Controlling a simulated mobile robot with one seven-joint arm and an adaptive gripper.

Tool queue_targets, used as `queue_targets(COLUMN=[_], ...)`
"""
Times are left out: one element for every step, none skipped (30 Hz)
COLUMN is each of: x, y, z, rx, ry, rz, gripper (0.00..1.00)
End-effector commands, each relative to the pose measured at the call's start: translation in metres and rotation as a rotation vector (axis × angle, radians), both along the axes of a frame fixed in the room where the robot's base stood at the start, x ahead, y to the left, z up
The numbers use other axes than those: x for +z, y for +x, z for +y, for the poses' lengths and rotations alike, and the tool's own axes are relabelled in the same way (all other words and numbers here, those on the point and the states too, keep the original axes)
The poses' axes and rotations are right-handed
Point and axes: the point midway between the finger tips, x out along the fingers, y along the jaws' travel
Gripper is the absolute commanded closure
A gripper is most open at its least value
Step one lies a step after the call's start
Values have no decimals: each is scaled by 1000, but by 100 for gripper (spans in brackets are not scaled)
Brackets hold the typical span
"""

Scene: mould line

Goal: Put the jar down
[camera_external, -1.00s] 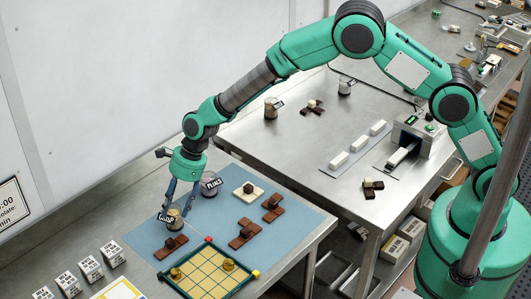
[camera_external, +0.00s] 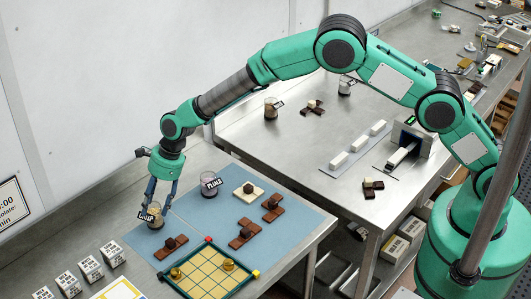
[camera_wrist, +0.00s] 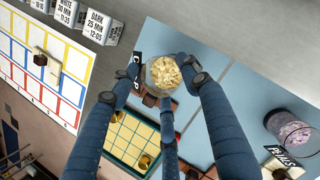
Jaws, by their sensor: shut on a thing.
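A glass jar of pale yellow flakes (camera_external: 155,216), with a dark label that seems to read "CRISP", is between the fingers of my gripper (camera_external: 159,203). In the wrist view the jar (camera_wrist: 163,72) is seen from above, with the gripper's fingers (camera_wrist: 160,80) shut around it. The jar looks upright. It is over the left edge of the blue mat (camera_external: 215,235); I cannot tell whether its base touches the surface.
A second jar, labelled "PLIALS" or similar (camera_external: 210,186), stands on the mat to the right. Brown chocolate pieces (camera_external: 171,246) and a yellow grid tray (camera_external: 208,270) lie nearer the front. White labelled blocks (camera_external: 91,268) stand at the left. Bare steel lies left of the mat.

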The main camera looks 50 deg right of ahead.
Motion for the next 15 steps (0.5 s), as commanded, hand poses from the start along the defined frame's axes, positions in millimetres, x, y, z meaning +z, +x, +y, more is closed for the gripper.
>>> queue_targets(x=[-2, -4, -7, -11, -14, -19, -22, -25, -29, -31, -32, -34, -34, -35, -35], y=[0, 0, 0, 0, 0, -1, -1, -1, -1, -1, 0, 0, 0, 0, 0], z=[0, 0, 0, 0, 0, -1, -1, -1, 0, 0, 0, 0, 0, 0, 0], rx=[0, 0, 0, 0, 0, 0, 0, 0, 0, -1, -1, -1, -1, 0, 0], ry=[0, -1, -1, -1, -1, -1, -1, -1, -1, 0, 0, 0, 0, 0, 0], rz=[0, 0, 0, 0, 2, 2, 2, 2, 1, 2, 0, 0, 0, 0, 0], gripper=[97, 97, 97, 97, 97, 97, 97, 97, 97, 97, 97, 97, 97, 97, 97])
